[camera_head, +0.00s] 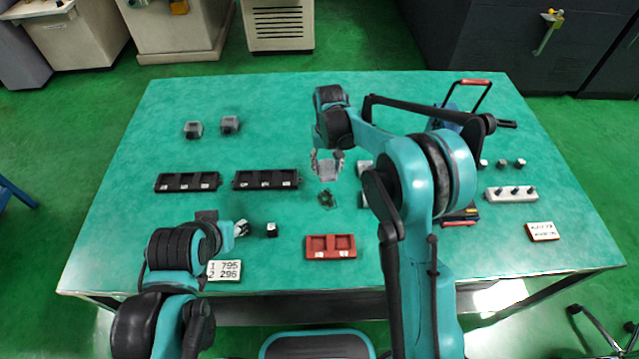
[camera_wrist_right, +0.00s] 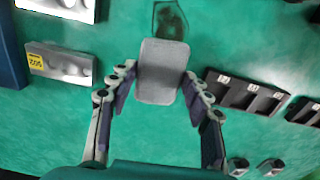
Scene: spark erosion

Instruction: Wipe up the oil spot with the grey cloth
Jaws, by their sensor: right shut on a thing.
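The grey cloth (camera_wrist_right: 163,72) is a flat rounded pad between the fingers of my right gripper (camera_wrist_right: 160,85), which is shut on it. In the head view the right gripper (camera_head: 327,160) and the cloth (camera_head: 327,171) are near the middle of the table. The oil spot (camera_head: 327,198) is a small dark patch just in front of the cloth. In the right wrist view the oil spot (camera_wrist_right: 170,20) lies just beyond the cloth's far edge. Whether the cloth touches the table is unclear.
Two black trays (camera_head: 188,190) (camera_head: 266,188) lie left of the spot, and a red tray (camera_head: 331,254) lies in front. A number card (camera_head: 224,270) lies at the front edge. The table's back middle is clear.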

